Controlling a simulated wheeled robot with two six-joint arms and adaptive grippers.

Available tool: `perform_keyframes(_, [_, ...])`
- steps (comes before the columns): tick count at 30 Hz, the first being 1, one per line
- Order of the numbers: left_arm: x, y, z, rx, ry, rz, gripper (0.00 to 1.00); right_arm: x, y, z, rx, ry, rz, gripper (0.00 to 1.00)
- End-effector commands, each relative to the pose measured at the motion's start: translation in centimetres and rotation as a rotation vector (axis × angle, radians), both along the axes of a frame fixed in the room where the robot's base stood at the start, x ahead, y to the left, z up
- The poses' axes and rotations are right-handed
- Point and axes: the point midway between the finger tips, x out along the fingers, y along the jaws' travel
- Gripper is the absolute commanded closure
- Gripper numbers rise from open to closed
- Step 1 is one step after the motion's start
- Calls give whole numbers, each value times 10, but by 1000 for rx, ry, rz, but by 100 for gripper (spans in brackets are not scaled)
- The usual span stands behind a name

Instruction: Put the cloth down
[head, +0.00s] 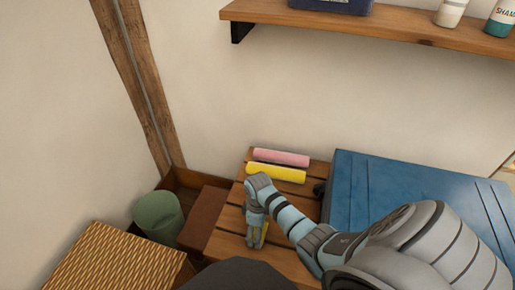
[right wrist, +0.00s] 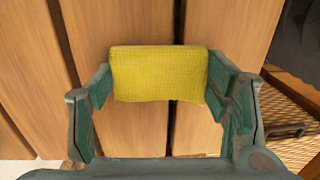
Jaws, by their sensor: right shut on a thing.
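A yellow cloth (right wrist: 158,74) with a fine woven texture sits between the two fingers of my right gripper (right wrist: 160,88) in the right wrist view. The gripper is shut on it. In the head view my right gripper (head: 256,243) points down over a slatted wooden surface (head: 283,262), and only a sliver of the cloth (head: 264,231) shows beside the fingers. I cannot tell whether the cloth touches the slats. A rolled pink cloth (head: 281,158) and another rolled yellow cloth (head: 276,173) lie farther back on the slats. My left gripper is not in view.
A blue panel-like surface (head: 400,185) stands right of the slats. A green bin (head: 158,217), a brown box (head: 203,218) and a woven wicker top (head: 115,258) are at the left. A wooden shelf (head: 390,24) with bottles hangs on the wall above.

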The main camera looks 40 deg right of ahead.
Motion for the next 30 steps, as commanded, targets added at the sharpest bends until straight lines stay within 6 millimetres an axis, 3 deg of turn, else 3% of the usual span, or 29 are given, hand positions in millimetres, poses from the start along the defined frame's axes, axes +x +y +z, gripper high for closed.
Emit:
perform_keyframes(3, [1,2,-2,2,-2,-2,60,0,0,-4,0,1,0,75])
perform_keyframes(4, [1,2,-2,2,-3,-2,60,0,0,-5,0,1,0,29])
perform_keyframes(8, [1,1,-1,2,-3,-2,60,0,0,-4,1,1,0,10])
perform_keyframes(20, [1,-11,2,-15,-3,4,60,0,0,5,0,-1,0,10])
perform_keyframes(30, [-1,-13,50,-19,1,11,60,7,-6,96,0,-3,0,10])
